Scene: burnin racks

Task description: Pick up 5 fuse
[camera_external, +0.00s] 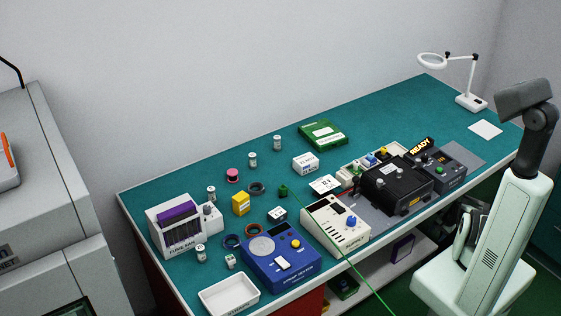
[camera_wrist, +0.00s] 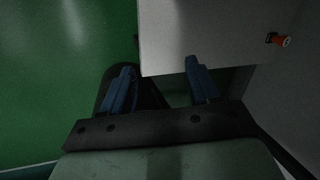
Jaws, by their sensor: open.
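Several small pale cylinders stand upright on the teal bench in the external view: a back one (camera_external: 277,142), a middle one (camera_external: 252,159), a left one (camera_external: 211,193) and a front one (camera_external: 201,253). Small boxes lie among them, a white one (camera_external: 305,163) and a yellow one (camera_external: 240,204). My gripper (camera_wrist: 160,82) is open and empty in the wrist view, its two blue fingers apart. It is away from the bench top, over green floor and beside a pale panel.
The bench (camera_external: 385,112) also holds a blue instrument (camera_external: 282,268), a beige meter (camera_external: 325,238), a black unit (camera_external: 396,190), a rack (camera_external: 177,235), a white tray (camera_external: 229,296) and a magnifier lamp (camera_external: 470,102). A green cable hangs over the front edge. The back right is fairly clear.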

